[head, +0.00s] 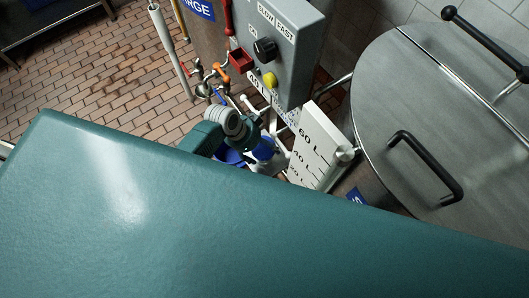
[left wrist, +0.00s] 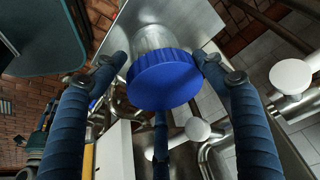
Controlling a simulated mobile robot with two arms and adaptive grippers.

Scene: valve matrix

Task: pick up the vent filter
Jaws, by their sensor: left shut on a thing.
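The vent filter (left wrist: 163,82) has a ribbed blue cap and a pale grey body behind it in the left wrist view. My left gripper (left wrist: 158,62) has one finger on each side of it and is shut on it. In the head view my left gripper (head: 250,150) is small, below the grey control box, and its fingers are partly hidden. Blue parts show there, but I cannot tell the filter from the fingers. My right gripper is in neither view.
A grey control box (head: 287,50) with a knob and yellow button stands close behind. A white level scale (head: 315,150) and a steel tank lid (head: 440,110) lie right. My teal body hides the lower head view.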

